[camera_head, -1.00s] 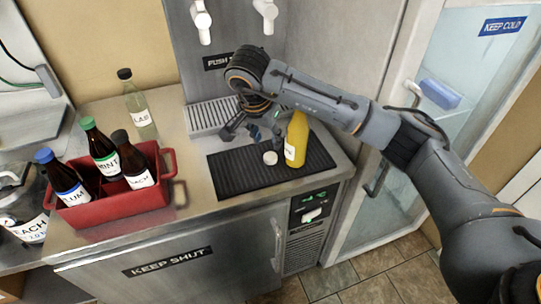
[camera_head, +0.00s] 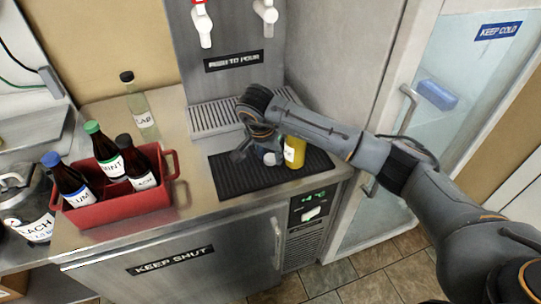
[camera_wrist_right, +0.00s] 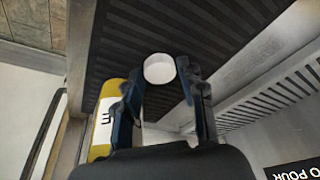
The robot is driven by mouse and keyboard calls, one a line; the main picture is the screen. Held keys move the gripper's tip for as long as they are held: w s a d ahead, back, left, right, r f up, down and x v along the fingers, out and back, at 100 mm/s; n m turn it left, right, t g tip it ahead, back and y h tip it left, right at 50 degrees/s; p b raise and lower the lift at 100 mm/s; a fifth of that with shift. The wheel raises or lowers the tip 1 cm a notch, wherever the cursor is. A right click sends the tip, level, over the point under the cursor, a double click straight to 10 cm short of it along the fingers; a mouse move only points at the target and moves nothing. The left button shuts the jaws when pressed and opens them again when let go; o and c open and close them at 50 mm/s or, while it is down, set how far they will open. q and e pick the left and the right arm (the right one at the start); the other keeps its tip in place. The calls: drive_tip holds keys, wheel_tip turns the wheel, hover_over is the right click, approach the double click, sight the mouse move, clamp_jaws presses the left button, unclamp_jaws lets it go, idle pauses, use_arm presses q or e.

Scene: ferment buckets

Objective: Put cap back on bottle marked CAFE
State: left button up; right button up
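The yellow bottle (camera_head: 296,151) stands on the black mat, with a white label too small to read; my right arm hides its upper part. In the right wrist view the yellow bottle (camera_wrist_right: 107,110) is left of my fingers. A round white cap (camera_wrist_right: 159,68) shows between the fingertips over the mat; in the head view the cap (camera_head: 269,158) is beside the bottle. My right gripper (camera_wrist_right: 161,70) is low over the mat, fingers spread on either side of the cap; I cannot tell whether they touch it. My left gripper is not in view.
A red crate (camera_head: 124,199) holding several capped dark bottles is at the left. A clear bottle with a black cap (camera_head: 127,76) stands behind it. A drip grate (camera_head: 213,117) and taps are behind the mat (camera_head: 234,184). A glass-fronted fridge is at the right.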

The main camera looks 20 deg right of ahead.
sight(272, 155)
idle(0.3)
drive_tip(key=c, duration=0.4)
drive_tip(key=shift+o, duration=0.2)
drive_tip(key=shift+w+r+b, duration=0.1)
drive_tip(key=shift+r+b, duration=0.3)
drive_tip(key=shift+r, duration=0.1)
wheel_tip(272, 155, up, 2)
drive_tip(key=shift+r+b, duration=0.1)
drive_tip(key=shift+b, duration=0.45)
drive_tip(key=s+a+r+b, duration=0.2)
drive_tip(key=s+a+r, duration=0.6)
drive_tip(key=s, duration=0.3)
drive_tip(key=shift+s+r, duration=0.35)
drive_tip(key=shift+r, duration=0.5)
